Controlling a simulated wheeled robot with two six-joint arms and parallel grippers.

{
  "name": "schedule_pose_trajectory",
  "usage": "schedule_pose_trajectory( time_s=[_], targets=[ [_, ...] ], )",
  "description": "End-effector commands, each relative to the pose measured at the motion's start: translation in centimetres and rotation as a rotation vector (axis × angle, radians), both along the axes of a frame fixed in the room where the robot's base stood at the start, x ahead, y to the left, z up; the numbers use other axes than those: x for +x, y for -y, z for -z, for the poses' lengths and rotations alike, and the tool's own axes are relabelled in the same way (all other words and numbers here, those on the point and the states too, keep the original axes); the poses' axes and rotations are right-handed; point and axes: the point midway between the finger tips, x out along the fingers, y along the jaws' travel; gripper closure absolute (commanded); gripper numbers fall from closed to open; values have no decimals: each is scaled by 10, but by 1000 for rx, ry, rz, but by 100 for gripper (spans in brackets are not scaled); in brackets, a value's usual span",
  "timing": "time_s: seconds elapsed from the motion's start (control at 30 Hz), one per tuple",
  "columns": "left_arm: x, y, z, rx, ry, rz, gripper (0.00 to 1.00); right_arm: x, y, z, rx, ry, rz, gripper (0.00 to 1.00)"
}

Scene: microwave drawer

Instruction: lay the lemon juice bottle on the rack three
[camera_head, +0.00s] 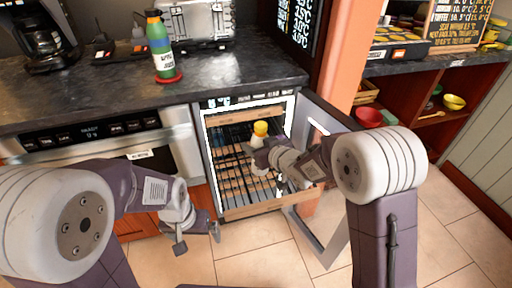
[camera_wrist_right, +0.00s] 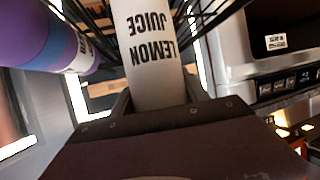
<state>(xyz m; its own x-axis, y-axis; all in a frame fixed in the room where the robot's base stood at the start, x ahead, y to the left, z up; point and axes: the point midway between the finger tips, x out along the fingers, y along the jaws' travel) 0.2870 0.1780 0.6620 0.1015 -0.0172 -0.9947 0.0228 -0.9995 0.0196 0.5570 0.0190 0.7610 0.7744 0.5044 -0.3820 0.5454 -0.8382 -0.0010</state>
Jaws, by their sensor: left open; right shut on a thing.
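The lemon juice bottle (camera_head: 259,142) is white with a yellow cap and stands roughly upright in front of the open cooler. My right gripper (camera_head: 262,154) is shut on it. In the right wrist view the bottle (camera_wrist_right: 155,60) rises between the fingers, its "LEMON JUICE" lettering upside down. The cooler holds several wooden-fronted wire racks (camera_head: 235,178); I cannot tell which one is rack three. The bottle overlaps the racks in the head view, so its depth is unclear. My left gripper (camera_head: 198,238) is open and empty, low in front of the oven.
The cooler's glass door (camera_head: 325,225) stands open at the right, close to my right arm. A green bottle (camera_head: 160,50) stands on a red disc on the dark counter (camera_head: 240,72). A purple-blue cylinder (camera_wrist_right: 50,35) is near the bottle in the wrist view. An oven (camera_head: 95,140) is at left.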

Motion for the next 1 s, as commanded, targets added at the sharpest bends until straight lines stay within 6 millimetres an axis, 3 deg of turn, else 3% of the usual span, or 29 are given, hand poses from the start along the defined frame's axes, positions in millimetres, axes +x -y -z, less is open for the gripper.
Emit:
schedule_pose_trajectory(
  time_s=[0.27,0.3,0.37,0.73,1.0],
  targets=[
    [0,0,2,0,0,0,0,0,0,2,0,2,0,100],
    [0,0,1,0,0,0,0,0,0,2,-1,1,0,39],
    [0,0,1,0,0,0,0,0,0,1,-1,1,0,26],
    [0,0,-4,0,0,0,0,-1,1,-5,-1,1,0,26],
    [0,0,-18,0,0,0,0,-44,30,-28,-1,1,3,26]
  ],
)
